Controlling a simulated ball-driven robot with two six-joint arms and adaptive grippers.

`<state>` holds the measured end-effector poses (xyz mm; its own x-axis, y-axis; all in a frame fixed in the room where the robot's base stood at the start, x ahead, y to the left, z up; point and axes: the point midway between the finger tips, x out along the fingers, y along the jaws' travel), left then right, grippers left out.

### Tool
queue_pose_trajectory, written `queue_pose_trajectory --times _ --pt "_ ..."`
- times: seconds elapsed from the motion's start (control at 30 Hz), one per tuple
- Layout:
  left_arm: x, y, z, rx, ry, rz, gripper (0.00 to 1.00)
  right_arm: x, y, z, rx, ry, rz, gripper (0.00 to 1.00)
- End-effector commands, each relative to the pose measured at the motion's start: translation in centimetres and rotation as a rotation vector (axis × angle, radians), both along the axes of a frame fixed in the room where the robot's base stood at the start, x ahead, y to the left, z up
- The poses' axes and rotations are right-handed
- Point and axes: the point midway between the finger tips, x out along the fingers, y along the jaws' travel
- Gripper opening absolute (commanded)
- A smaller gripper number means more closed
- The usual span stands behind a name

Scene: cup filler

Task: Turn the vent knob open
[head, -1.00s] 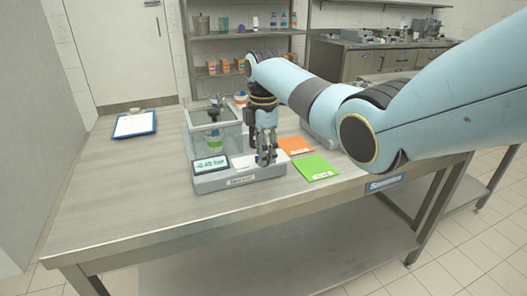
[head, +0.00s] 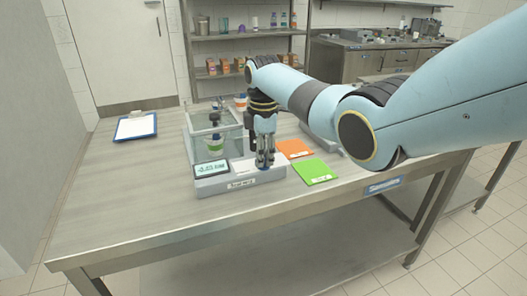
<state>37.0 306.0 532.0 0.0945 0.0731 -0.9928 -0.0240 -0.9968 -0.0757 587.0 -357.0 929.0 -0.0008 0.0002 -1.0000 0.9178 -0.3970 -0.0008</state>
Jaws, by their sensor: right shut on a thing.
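The cup filler (head: 238,183) is a grey machine on the metal table, with a small display (head: 211,169) at its front left and a clear-walled chamber behind. A cup-like thing (head: 214,132) shows inside the chamber. My right gripper (head: 265,163) points down at the right part of the machine's front panel. It is shut on the vent knob, which its fingers almost wholly hide, so I cannot tell the knob's angle. My left gripper is not in view.
An orange card (head: 295,147) and a green card (head: 314,171) lie right of the machine. A blue-edged clipboard (head: 136,126) lies at the back left. The table (head: 120,205) is clear at the left and front. Shelves stand behind.

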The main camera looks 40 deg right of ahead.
Motion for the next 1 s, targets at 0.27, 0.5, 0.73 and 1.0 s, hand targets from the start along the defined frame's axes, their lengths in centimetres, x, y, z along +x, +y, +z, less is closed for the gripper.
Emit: queue_pose_trajectory --times 0.27,0.5,0.73,1.0 --pt "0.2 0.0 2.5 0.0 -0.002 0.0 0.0 0.0 0.0 0.4 0.0 0.0 -0.249 0.0" --pt "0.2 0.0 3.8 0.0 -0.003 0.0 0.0 0.0 0.0 0.3 -0.001 -0.001 -0.477 0.0" --pt "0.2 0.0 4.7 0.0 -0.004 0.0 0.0 0.1 -0.1 0.3 -0.001 -0.001 -0.695 0.0" --pt "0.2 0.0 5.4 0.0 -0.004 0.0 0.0 0.0 -0.1 0.2 -0.002 0.0 -0.951 0.0"
